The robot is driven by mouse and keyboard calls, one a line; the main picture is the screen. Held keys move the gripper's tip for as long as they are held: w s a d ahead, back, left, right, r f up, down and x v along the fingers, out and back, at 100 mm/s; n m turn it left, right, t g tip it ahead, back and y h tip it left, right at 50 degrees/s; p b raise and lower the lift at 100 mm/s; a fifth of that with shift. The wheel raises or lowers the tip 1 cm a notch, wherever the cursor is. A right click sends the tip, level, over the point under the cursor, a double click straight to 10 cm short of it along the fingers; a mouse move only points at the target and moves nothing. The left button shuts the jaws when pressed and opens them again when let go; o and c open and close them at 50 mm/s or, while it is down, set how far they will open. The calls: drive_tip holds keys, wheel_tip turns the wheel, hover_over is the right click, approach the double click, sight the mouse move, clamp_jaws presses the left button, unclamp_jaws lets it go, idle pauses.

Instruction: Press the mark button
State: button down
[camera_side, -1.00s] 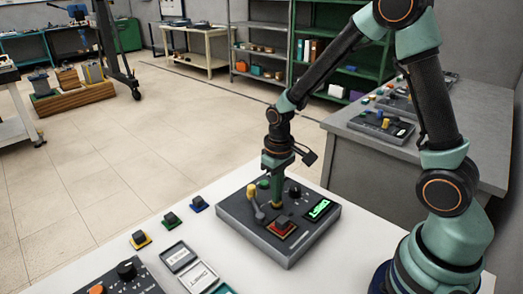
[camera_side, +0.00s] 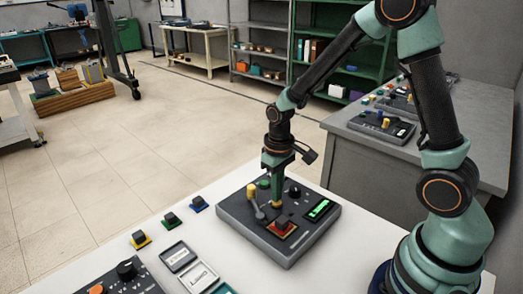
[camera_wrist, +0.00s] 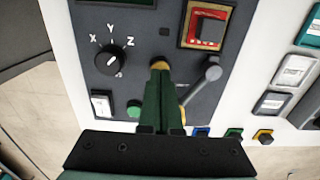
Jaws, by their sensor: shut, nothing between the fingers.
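A dark control box (camera_side: 262,238) stands on the white table. No readable label shows which button is the mark button. I cannot tell whether the tips touch the panel.
A lit green display (camera_side: 319,209) is at the box's right. Small yellow, green and blue blocks (camera_side: 170,219) and labelled trays (camera_side: 200,277) lie left of the box. Another control panel (camera_side: 120,279) is at the front left. A grey bench (camera_side: 350,140) stands behind.

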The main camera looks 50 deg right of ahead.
drive_tip(key=shift+r, duration=2.75)
drive_tip(key=shift+r, duration=0.35)
drive_tip(key=s+a+r+t, duration=0.1)
drive_tip(key=s+r+t, duration=0.4)
drive_tip(key=r, duration=0.8)
drive_tip(key=shift+s+t, duration=0.3)
drive_tip(key=shift+s, duration=1.4)
